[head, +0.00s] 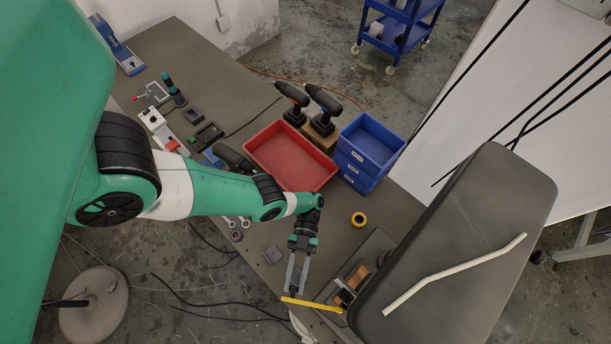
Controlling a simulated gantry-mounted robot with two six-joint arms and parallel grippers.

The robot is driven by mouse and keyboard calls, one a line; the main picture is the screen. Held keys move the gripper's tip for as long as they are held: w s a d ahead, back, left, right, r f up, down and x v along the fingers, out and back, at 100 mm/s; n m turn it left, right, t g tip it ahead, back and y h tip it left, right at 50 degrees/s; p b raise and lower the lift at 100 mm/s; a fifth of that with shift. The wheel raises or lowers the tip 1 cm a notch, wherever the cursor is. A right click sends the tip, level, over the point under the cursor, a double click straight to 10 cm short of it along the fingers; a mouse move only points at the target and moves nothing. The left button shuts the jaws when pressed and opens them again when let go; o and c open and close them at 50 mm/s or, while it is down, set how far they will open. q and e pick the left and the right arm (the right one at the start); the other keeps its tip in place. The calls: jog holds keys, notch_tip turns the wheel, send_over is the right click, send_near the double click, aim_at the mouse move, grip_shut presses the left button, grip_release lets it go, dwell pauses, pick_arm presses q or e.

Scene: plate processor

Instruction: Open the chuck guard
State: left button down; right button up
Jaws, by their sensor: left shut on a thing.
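A yellow bar (314,305), which looks like the edge of the chuck guard, sticks out to the left from under the large grey machine cover (465,240). My left gripper (293,290) points down at the bench's front edge. Its fingers are shut on the left end of the yellow bar. Beside the bar's right end is a dark and orange-brown mechanism (352,282), partly hidden by the cover. The rest of the guard and the chuck cannot be made out. My right gripper is not in view.
A red tray (290,155), blue bins (368,148) and two drills (322,108) stand behind my left arm on the grey bench (190,55). A bent pale bar (455,272) is on the cover.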

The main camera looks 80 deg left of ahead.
pick_arm(q)
jog(key=shift+r, duration=0.2)
jog(key=c, duration=0.6)
grip_release()
jog(key=shift+f, duration=0.1)
jog(key=shift+c, duration=0.2)
